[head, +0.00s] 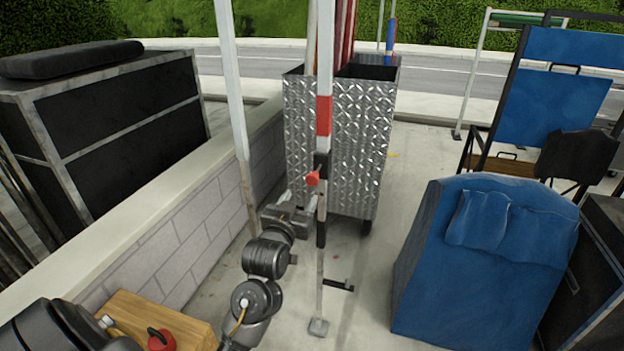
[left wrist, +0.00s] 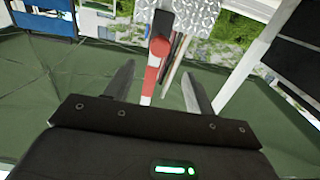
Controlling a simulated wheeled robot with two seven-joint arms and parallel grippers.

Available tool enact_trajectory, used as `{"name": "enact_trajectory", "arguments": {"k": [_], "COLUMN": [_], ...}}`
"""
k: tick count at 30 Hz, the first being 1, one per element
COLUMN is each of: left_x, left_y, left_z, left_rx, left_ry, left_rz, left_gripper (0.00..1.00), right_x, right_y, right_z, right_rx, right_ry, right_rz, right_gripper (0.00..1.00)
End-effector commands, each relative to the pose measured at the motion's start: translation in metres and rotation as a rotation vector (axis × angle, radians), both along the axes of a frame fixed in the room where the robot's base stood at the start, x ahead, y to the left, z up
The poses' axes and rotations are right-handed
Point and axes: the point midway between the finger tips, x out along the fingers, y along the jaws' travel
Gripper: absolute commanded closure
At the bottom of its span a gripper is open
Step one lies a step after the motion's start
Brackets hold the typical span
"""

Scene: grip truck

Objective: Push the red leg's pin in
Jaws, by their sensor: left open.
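The red leg (head: 323,115) is an upright white pole with a red band, a dark collar and a flat foot on the ground. Its red pin (head: 313,178) sticks out at the collar, toward the left. My left gripper (head: 303,200) is just below and left of the pin, beside the pole. In the left wrist view my open gripper (left wrist: 158,72) has one finger on each side of the red-and-white pole, with the red pin (left wrist: 160,47) just beyond the fingertips. I cannot tell whether the fingers touch anything. My right gripper is not in view.
A diamond-plate metal cart (head: 360,130) stands close behind the leg. A low block wall (head: 160,235) runs along the left. A blue-covered box (head: 470,290) stands at right. A wooden box (head: 150,310) with a red item is at lower left.

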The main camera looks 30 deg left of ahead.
Motion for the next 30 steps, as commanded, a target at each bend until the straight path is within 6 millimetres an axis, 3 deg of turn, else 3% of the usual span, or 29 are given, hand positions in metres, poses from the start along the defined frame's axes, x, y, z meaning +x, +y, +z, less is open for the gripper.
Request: {"name": "enact_trajectory", "arguments": {"k": [5, 18, 24, 30], "left_x": [0.011, 0.086, 0.102, 0.105], "left_y": [0.003, 0.022, 0.026, 0.027], "left_z": [0.001, 0.001, 0.0, -0.001], "left_rx": [0.002, 0.001, 0.003, 0.002], "left_ry": [0.0, 0.0, 0.0, 0.0], "left_rz": [0.0, 0.0, -0.001, -0.002], "left_gripper": [0.45, 0.45, 0.45, 0.45], "right_x": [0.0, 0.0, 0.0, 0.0], "right_y": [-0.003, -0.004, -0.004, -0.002], "right_z": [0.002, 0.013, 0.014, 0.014], "right_rx": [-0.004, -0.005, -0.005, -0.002], "right_ry": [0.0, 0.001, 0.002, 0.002], "right_rz": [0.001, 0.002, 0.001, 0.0], "right_gripper": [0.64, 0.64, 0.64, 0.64]}}
